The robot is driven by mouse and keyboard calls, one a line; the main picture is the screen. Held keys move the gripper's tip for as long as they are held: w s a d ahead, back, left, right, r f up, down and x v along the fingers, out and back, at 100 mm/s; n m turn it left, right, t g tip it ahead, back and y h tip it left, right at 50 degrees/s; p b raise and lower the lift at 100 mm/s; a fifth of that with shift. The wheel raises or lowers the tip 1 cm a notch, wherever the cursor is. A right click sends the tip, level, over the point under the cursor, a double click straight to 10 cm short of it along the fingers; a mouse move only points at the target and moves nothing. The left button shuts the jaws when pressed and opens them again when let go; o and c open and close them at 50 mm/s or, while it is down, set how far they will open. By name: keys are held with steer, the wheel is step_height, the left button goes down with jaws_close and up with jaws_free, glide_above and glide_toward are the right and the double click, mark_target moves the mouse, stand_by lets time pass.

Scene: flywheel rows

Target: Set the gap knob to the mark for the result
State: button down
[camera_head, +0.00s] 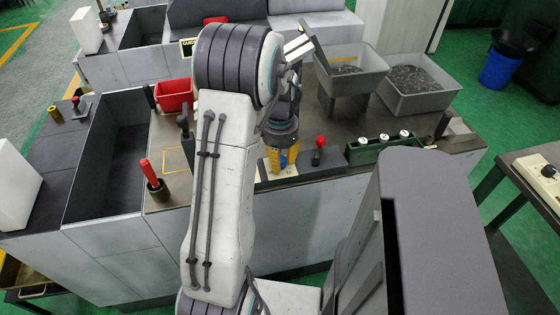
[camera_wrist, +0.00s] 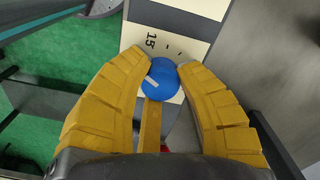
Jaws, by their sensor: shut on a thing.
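The gap knob is a round blue knob (camera_wrist: 160,80) with a short white index line on its left part in the wrist view. It sits on a cream scale plate (camera_wrist: 178,30) with a printed "15" and several black tick marks beside it. My gripper (camera_wrist: 163,75) has its yellow fingers shut on the knob, one fingertip on each side. In the head view my gripper (camera_head: 282,164) reaches down to the cream plate at the bench's front edge, and a bit of blue shows between the fingers. Part of the scale is hidden by the fingers.
A red-topped lever (camera_head: 320,143) stands just right of my gripper. A green block with white knobs (camera_head: 382,147) lies further right. A red-handled tool (camera_head: 150,175) stands left. Grey bins of small parts (camera_head: 418,100) and a red bin (camera_head: 175,92) stand behind.

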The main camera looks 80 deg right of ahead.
steer(key=m, duration=0.5)
steer(key=shift+a+f+m+b, duration=0.1)
steer(key=shift+m+b, duration=0.2)
stand_by(0.4)
steer(key=c, duration=0.8)
jaws_free()
step_height(320, 180, up, 12)
steer(key=shift+r, duration=0.1)
stand_by(0.8)
